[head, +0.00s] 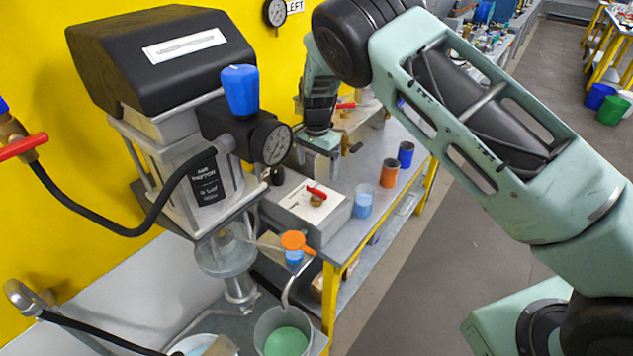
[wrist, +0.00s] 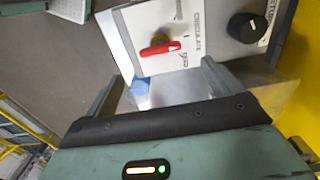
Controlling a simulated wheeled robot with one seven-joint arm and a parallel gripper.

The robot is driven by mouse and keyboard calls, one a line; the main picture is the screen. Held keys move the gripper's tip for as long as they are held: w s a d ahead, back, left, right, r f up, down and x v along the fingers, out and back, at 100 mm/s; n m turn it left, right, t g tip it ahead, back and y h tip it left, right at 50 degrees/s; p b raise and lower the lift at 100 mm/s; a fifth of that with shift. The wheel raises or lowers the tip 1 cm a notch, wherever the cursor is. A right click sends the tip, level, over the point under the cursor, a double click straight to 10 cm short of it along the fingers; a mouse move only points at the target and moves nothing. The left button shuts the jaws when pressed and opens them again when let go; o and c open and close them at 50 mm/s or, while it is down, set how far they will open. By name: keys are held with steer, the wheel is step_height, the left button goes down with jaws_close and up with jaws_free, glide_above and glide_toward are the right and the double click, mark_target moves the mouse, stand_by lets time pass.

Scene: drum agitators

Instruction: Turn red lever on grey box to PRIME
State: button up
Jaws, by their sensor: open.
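The red lever (head: 317,193) sits on a light plate on top of the grey box (head: 332,223), at the near end of the bench. The wrist view also shows the red lever (wrist: 160,48), lying roughly crosswise on its brass-coloured hub. My gripper (head: 324,152) hangs behind and above the box in the head view. In the wrist view its spread fingers (wrist: 168,82) are apart from the lever, with nothing between them.
A black knob (wrist: 242,27) is beside the plate. A clear cup with blue liquid (head: 362,204), an orange can (head: 389,173) and a blue can (head: 405,154) stand right of the box. The black-topped machine with a pressure gauge (head: 271,142) crowds the left.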

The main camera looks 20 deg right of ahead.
mark_target(316, 190)
step_height(316, 190, down, 8)
steer(key=shift+f+p, duration=0.2)
steer(key=shift+p, duration=1)
steer(key=c, duration=1)
